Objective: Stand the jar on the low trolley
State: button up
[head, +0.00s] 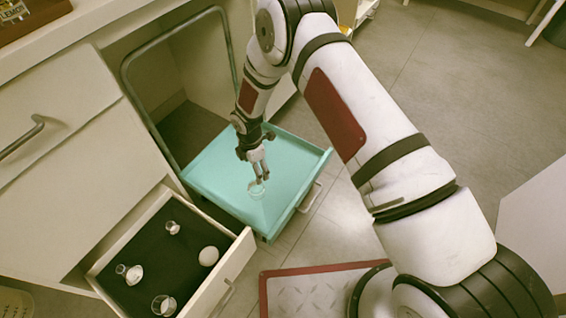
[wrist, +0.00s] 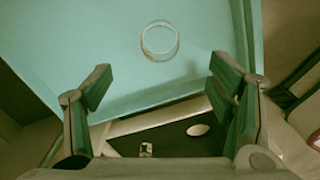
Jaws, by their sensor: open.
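A small clear glass jar (head: 256,189) stands on the turquoise deck of the low trolley (head: 222,165), near its front part. In the wrist view the jar (wrist: 160,41) shows as a round rim seen from above, and it looks upright. My gripper (head: 261,177) is just above the trolley deck, close to the jar. In the wrist view my gripper (wrist: 159,76) has its two fingers spread wide with nothing between them. The jar lies beyond the fingertips there, apart from both fingers.
A red-edged plate (head: 310,290) lies on the floor. The deck around the jar is clear.

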jog(key=d+r+m+h, duration=0.1)
jog(key=d+r+m, duration=0.35)
jog(key=r, duration=0.95)
jog(key=d+r+m, duration=0.3)
jog(key=d+r, duration=0.3)
jog(key=r, duration=0.8)
jog(key=s+d+r+m, duration=0.4)
jog(key=s+d+r, duration=0.2)
jog(key=r, duration=0.4)
jog(key=s+d+r+m, duration=0.3)
jog(key=s+r, duration=0.2)
jog(key=s, duration=0.3)
jog(key=s+d+r+m, duration=0.3)
jog(key=s+r+m, duration=0.15)
jog(key=s, duration=0.35)
jog(key=s+d+r+m+y, duration=0.1)
jog(key=s+m, duration=0.4)
jog(key=s, duration=1.1)
jog(key=shift+s+d+r, duration=0.15)
jog(key=shift+s, duration=0.15)
